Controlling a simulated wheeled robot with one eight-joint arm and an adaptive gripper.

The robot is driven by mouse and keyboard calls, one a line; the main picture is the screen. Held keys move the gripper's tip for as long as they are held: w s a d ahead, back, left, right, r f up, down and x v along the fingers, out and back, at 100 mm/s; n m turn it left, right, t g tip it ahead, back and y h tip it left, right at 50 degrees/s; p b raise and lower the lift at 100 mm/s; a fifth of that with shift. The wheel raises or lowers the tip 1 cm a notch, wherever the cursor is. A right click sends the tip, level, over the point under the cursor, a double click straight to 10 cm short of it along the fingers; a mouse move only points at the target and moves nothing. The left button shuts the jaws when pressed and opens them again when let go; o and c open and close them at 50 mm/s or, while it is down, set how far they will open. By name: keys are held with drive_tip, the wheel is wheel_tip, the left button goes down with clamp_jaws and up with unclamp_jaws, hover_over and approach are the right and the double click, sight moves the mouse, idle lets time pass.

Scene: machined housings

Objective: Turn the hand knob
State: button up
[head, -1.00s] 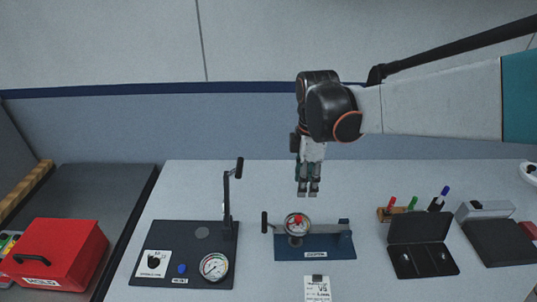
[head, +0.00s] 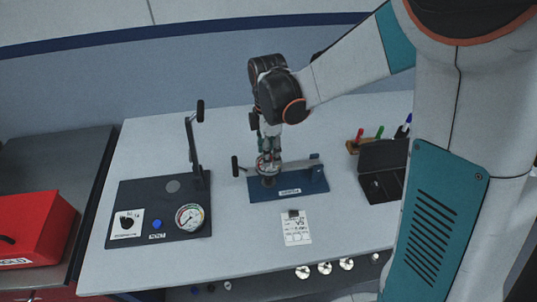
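A black knob (head: 126,223) on a white plate sits on the dark panel at the left, away from my gripper.
The dark panel (head: 150,190) also carries a gauge (head: 189,217), a blue button (head: 156,225) and an upright lever (head: 192,140). An open black case (head: 378,187) and pens stand at the right. A red box (head: 38,225) is at the left.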

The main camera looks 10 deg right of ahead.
drive_tip(key=shift+f, duration=0.5)
clamp_jaws()
